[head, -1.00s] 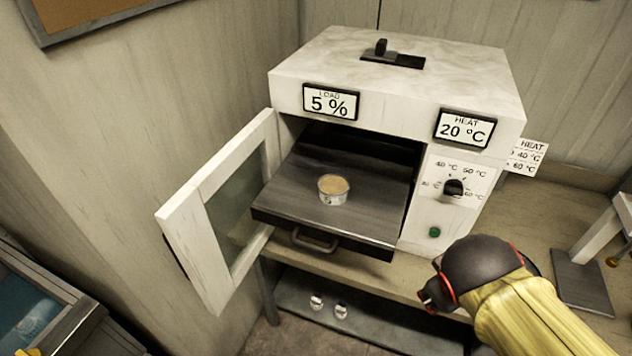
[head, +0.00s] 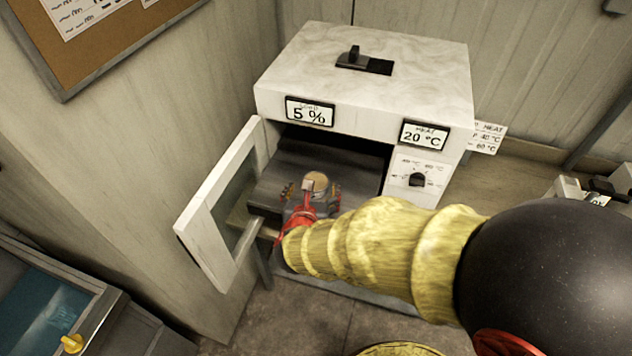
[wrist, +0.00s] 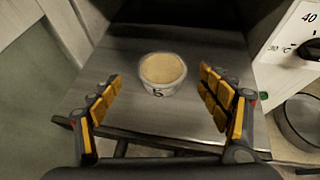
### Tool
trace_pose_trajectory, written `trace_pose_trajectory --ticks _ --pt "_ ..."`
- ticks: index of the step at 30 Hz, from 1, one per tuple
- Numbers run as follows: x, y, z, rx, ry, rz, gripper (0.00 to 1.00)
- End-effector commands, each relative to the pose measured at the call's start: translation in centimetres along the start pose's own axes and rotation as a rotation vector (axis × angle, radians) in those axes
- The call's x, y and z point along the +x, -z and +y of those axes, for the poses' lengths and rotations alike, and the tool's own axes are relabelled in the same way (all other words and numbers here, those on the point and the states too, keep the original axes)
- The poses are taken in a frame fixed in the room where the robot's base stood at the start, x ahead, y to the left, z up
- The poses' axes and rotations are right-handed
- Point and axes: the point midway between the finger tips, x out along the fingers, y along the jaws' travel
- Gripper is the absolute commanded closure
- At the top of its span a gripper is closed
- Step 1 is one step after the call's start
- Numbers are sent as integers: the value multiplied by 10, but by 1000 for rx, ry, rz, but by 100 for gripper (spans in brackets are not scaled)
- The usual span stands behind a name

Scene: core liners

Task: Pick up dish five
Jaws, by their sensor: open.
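Dish five is a small round metal dish with tan contents (wrist: 162,70) and a dark mark like a 5 or 6 on its front. It stands upright on the pulled-out grey oven tray (wrist: 205,60). In the head view the dish (head: 315,181) shows just beyond my gripper, partly hidden by it. My gripper (wrist: 160,85) is open, its yellow-padded fingers on either side and slightly short of the dish, with gaps on both sides. My gripper also shows in the head view (head: 312,192) at the tray's front.
The white oven (head: 350,80) has its door (head: 220,205) swung open at the left. Its panel with a knob (head: 417,180) is right of the opening. In the wrist view a round metal object (wrist: 300,120) lies at the right edge. A drawer unit (head: 60,300) stands at lower left.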

Motion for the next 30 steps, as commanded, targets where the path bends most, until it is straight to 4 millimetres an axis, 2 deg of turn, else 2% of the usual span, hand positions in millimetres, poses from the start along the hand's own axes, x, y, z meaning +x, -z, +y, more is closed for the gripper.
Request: trace_pose_trajectory --ticks 12,15,23,30 --pt "53 3 -4 4 5 1 23" --pt "61 3 -3 4 3 1 23" --pt "64 2 -3 6 2 1 23" --pt "64 2 -3 6 2 1 35"
